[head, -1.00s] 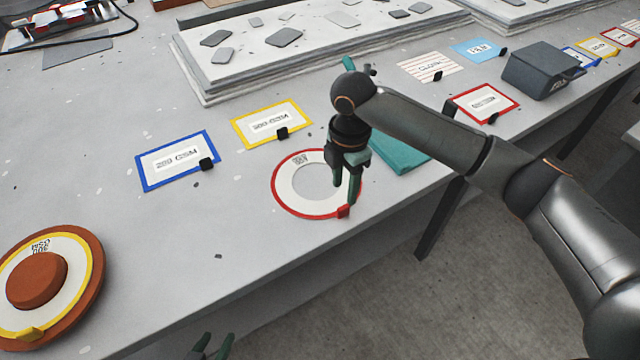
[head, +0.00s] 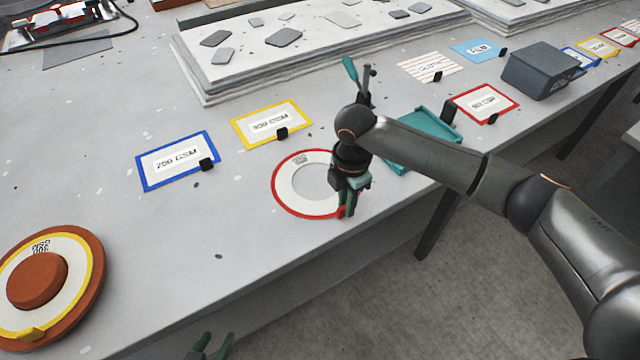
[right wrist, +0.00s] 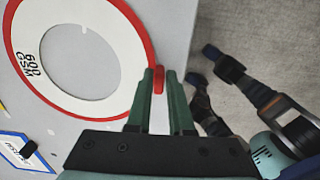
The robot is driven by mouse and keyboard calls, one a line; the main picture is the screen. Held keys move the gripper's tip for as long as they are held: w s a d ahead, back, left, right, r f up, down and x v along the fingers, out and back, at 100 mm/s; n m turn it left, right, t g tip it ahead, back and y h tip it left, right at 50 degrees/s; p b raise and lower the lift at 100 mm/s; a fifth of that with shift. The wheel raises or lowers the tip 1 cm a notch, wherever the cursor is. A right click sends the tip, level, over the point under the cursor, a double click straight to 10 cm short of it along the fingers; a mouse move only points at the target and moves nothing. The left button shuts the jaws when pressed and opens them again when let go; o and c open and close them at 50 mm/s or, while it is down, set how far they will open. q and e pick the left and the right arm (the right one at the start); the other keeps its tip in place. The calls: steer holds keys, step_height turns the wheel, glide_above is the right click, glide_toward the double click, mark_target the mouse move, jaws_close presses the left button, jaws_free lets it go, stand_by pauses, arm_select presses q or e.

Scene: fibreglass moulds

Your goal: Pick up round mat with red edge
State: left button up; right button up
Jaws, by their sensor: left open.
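The round mat with red edge (head: 285,199) lies flat on the grey table near its front edge. It is a white ring with a grey middle and a small red tab at its front right. My right gripper (head: 346,212) is down at this tab and hides the mat's right side in the head view. In the right wrist view the mat (right wrist: 118,97) fills the upper left, and the fingers (right wrist: 159,78) stand close on both sides of the tab, closed on it. My left gripper (head: 213,347) is open and empty at the bottom edge, off the table.
A blue-edged card (head: 150,183) and a yellow-edged card (head: 241,132) lie left of and behind the mat. A teal tray (head: 425,135) is right of it, partly behind my arm. A brown disc with a yellow-edged mat (head: 90,290) sits front left. Table between is clear.

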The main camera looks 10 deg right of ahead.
jaws_close()
steer(key=shift+r, duration=0.15)
